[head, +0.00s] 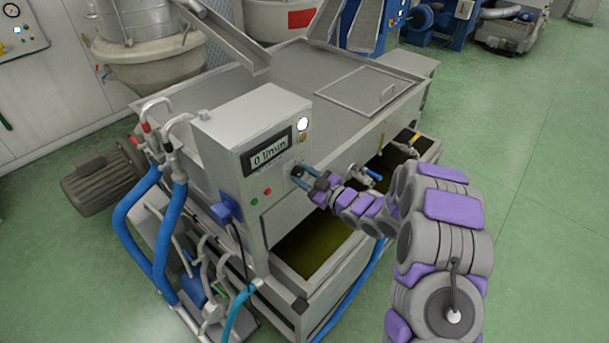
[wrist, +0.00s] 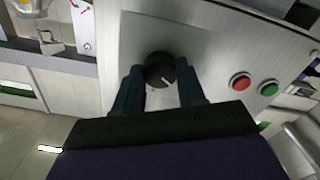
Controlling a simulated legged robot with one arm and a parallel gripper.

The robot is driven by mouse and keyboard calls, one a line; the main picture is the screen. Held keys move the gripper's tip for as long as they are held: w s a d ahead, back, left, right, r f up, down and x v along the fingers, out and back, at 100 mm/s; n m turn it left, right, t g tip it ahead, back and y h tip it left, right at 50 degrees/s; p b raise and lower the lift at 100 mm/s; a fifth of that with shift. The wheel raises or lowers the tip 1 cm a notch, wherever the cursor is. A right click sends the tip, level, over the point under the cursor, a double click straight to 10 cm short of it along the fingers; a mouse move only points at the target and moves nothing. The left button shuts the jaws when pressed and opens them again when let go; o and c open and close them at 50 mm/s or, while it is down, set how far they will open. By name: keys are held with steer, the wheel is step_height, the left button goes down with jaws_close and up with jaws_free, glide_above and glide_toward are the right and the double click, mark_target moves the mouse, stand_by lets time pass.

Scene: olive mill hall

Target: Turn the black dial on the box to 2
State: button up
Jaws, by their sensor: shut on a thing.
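The black dial (wrist: 159,68) is on the front panel of the grey box (head: 228,122). In the wrist view it sits between the two fingers of my gripper (wrist: 160,78), which is shut on it. A short white mark on the dial points to the lower right of that picture. No numbers around the dial can be read. In the head view my gripper (head: 303,178) reaches the right part of the panel and mostly hides the dial. The box's display (head: 270,149) reads 0 l/min.
A red button (wrist: 240,82) and a green button (wrist: 268,88) sit beside the dial. A white round lamp (head: 302,124) is above it. Valve taps (head: 366,174) and an open tank (head: 312,241) are close to my arm. Blue hoses (head: 170,235) hang at the left.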

steer(key=m+p, duration=0.4)
steer(key=p, duration=0.1)
steer(key=shift+r+m, duration=0.2)
steer(key=shift+m, duration=0.1)
steer(key=m+p, duration=0.3)
steer(key=shift+f+m+p, duration=0.1)
steer(key=shift+m+p, duration=1)
steer(key=shift+m, duration=0.6)
steer(key=o, duration=1)
steer(key=shift+w+f, duration=0.1)
steer(key=shift+o, duration=0.3)
steer(key=b+v, duration=0.1)
steer(key=v, duration=1.6)
steer(key=shift+d, duration=0.25)
